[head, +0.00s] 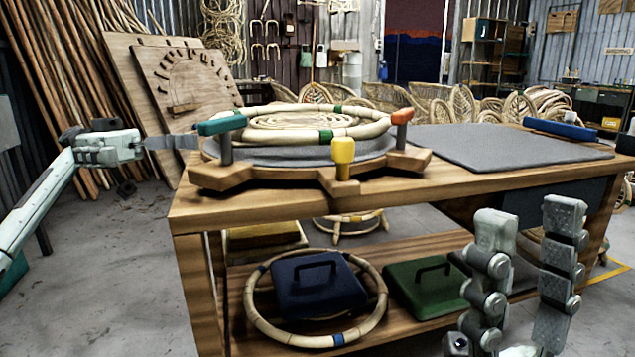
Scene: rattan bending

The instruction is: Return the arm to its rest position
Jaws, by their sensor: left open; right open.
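My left arm comes in from the left edge, and my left gripper (168,143) is at its end, left of the workbench (260,205). It is seen side-on, open and holding nothing that I can see. My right gripper (526,222) is at the lower right in front of the bench, its two fingers pointing up and spread apart. It is open with nothing between the fingers. A rattan ring (365,130) lies on the round bending jig (205,178) on the bench top, with green, orange and yellow clamps around it. Both grippers are apart from the ring.
A grey mat (500,148) covers the bench's right part, with a blue tool (560,129) behind it. The lower shelf holds another ring (262,322), a blue case (318,285) and a green case (425,290). Open floor (110,280) lies left of the bench.

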